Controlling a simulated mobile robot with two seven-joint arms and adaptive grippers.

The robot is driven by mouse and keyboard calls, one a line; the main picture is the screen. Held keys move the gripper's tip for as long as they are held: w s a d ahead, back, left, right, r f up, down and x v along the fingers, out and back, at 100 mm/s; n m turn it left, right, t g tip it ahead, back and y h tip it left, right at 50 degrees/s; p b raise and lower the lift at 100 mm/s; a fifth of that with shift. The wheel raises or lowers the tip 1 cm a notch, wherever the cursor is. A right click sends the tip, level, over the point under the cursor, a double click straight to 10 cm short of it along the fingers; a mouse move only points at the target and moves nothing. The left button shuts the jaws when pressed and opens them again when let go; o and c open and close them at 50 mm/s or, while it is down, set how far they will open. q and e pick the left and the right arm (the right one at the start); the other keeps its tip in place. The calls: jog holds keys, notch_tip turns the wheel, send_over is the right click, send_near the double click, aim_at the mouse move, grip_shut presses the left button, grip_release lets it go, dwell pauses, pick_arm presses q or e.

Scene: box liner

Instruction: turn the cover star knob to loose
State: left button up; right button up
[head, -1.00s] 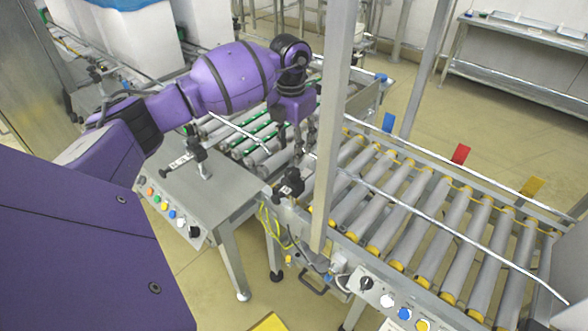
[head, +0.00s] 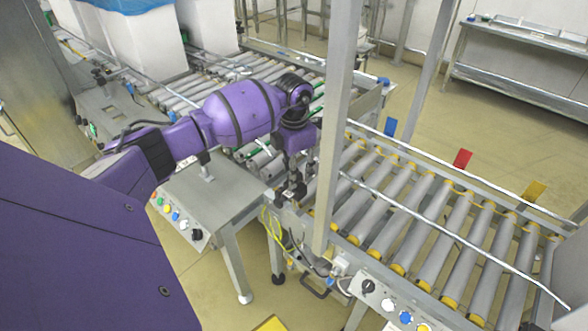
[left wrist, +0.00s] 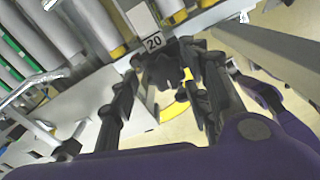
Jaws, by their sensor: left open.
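The star knob (left wrist: 165,72) is dark and lobed. In the left wrist view it sits between the two fingers of my left gripper, beside a plate marked 20 (left wrist: 152,42). My left gripper (head: 291,190) is open and points down at the near corner of the yellow-ended roller conveyor. In the left wrist view its fingers (left wrist: 167,65) stand on either side of the knob, and I cannot tell whether they touch it. In the head view my gripper mostly hides the knob. My right gripper is not in view.
A grey upright post (head: 334,130) stands just right of my left gripper. The roller conveyor (head: 405,215) extends to the right, with a long bright rod over it. A grey control table (head: 215,190) with coloured buttons is at the left. A button panel (head: 390,302) is below the conveyor.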

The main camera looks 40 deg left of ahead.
pick_arm(q)
jog(key=c, duration=1.1)
jog(key=shift+o, duration=0.2)
jog(key=shift+a+m+b, duration=0.1)
jog(key=shift+m+b, duration=0.2)
jog(key=shift+m, duration=0.7)
jog(key=shift+r, duration=0.1)
jog(key=o, duration=1.1)
jog(key=shift+w, duration=0.1)
jog(key=shift+c, duration=0.2)
jog(key=shift+r, duration=0.1)
notch_tip(320, 180, up, 12)
